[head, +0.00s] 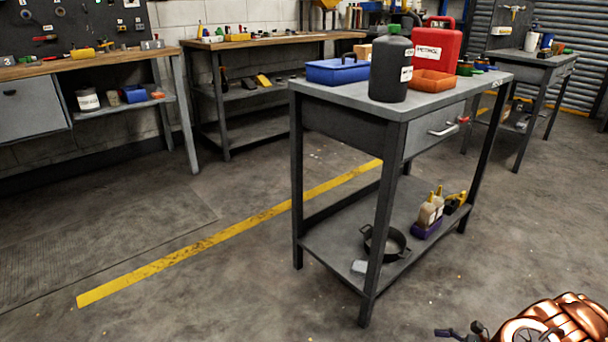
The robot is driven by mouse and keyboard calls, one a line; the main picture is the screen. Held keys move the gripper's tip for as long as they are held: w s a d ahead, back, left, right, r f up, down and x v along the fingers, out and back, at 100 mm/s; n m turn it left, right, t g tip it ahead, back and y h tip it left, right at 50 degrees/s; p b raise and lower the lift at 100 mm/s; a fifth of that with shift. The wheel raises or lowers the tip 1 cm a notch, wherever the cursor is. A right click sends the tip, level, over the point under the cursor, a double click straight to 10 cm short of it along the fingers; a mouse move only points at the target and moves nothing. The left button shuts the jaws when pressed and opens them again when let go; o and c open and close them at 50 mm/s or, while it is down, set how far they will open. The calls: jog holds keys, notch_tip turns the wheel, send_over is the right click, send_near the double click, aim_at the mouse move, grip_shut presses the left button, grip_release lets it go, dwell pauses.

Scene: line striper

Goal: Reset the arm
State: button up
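My arm shows in copper and dark parts at the bottom right corner of the head view. The dark end that looks like my gripper (460,332) is cut off by the lower edge, so whether its fingers are open or shut is not clear. No held object shows. It is in front of and to the right of the grey workbench (340,92), apart from it in the picture.
The bench carries a black bottle (390,70), a red can (437,48), a blue bin (338,71) and an orange bin (433,82). Open floor with a yellow line (235,228) lies left.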

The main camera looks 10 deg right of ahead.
jog(key=w+a+r+n+g+p, duration=0.1)
jog(key=w+a+r+n+p, duration=0.2)
jog(key=r, duration=0.4)
jog(key=w+a+r+n+g+y+p, duration=0.1)
jog(key=a+r+n+g+p, duration=0.15)
jog(key=a+r, duration=0.4)
jog(key=w+a+r+n+g+p, duration=0.1)
jog(key=w+a+r+n+p, duration=0.15)
jog(key=r, duration=0.65)
jog(key=s+a+r+n+g+h+p, duration=0.1)
jog(key=s+a+r+n+g+p, duration=0.2)
jog(key=a+r, duration=0.55)
jog(key=s+a+r+n+g+p, duration=0.25)
jog(key=a+r+p, duration=0.3)
jog(key=r, duration=0.55)
jog(key=s+a+r+n+g+h+p, duration=0.1)
jog(key=s+a+r+n+h+p, duration=0.2)
jog(key=s+r+p, duration=0.35)
jog(key=s+a+r+n+g+h+p, duration=0.1)
jog(key=s+a+r+n+h+p, duration=0.2)
jog(key=r, duration=0.7)
jog(key=s+d+r+n+t+h+p, duration=0.2)
jog(key=s+r+n+h+p, duration=0.3)
jog(key=s+r+p, duration=0.6)
jog(key=shift+s+d+r+n+p, duration=0.5)
jog(key=shift+s+r, duration=0.95)
jog(key=shift+s, duration=0.85)
